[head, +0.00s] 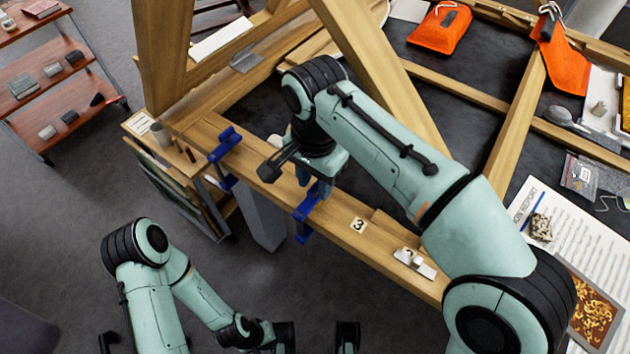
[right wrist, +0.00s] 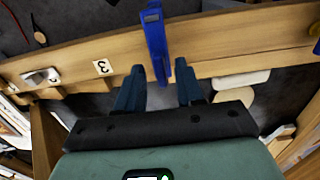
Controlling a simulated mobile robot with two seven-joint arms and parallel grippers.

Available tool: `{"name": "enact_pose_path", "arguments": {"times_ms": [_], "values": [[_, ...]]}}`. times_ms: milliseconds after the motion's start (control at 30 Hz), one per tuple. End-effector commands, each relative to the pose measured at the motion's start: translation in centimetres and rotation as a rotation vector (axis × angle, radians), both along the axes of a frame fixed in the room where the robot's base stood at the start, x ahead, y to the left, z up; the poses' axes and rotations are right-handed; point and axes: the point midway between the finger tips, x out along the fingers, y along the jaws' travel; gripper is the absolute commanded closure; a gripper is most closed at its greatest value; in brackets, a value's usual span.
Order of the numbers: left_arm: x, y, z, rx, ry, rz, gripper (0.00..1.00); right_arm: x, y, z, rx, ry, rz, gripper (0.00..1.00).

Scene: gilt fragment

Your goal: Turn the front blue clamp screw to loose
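The nearer blue clamp (head: 306,212) grips the wooden beam (head: 268,192), close to the "3" label. In the right wrist view this clamp (right wrist: 155,38) stands upright across the beam. Its screw cannot be made out clearly. My right gripper (head: 314,186) is above the beam beside this clamp, partly hidden by its own wrist. In the right wrist view the fingers (right wrist: 160,75) are apart, with the clamp's lower end at the gap between their tips and nothing visibly held. A second blue clamp (head: 225,145) sits farther left on the beam. My left gripper (head: 316,335) is low at the bottom edge, fingers apart and empty.
A wooden post (head: 163,60) and slanting timbers rise behind the beam. A white-metal piece (head: 415,263) lies on the beam to the right. Orange pouches (head: 440,27) lie on the dark surface behind. Open floor (head: 75,200) lies at left, with a shelf cart (head: 50,85).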

Motion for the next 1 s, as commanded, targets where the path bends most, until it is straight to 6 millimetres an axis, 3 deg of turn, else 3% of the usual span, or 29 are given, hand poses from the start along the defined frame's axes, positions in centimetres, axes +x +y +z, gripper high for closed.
{"name": "enact_pose_path", "arguments": {"times_ms": [300,433,1000], "values": [[0.0,0.0,0.0,0.0,-0.002,0.0,0.57,0.0,0.0,-0.3,0.001,-0.001,0.0,0.63],[0.0,0.0,0.0,0.0,-0.001,-0.001,0.57,0.0,0.0,-0.3,0.001,-0.001,0.0,1.0],[-0.5,0.0,1.2,-0.003,0.016,-0.004,0.57,0.0,0.0,-0.1,-0.002,0.001,0.119,1.0]]}}
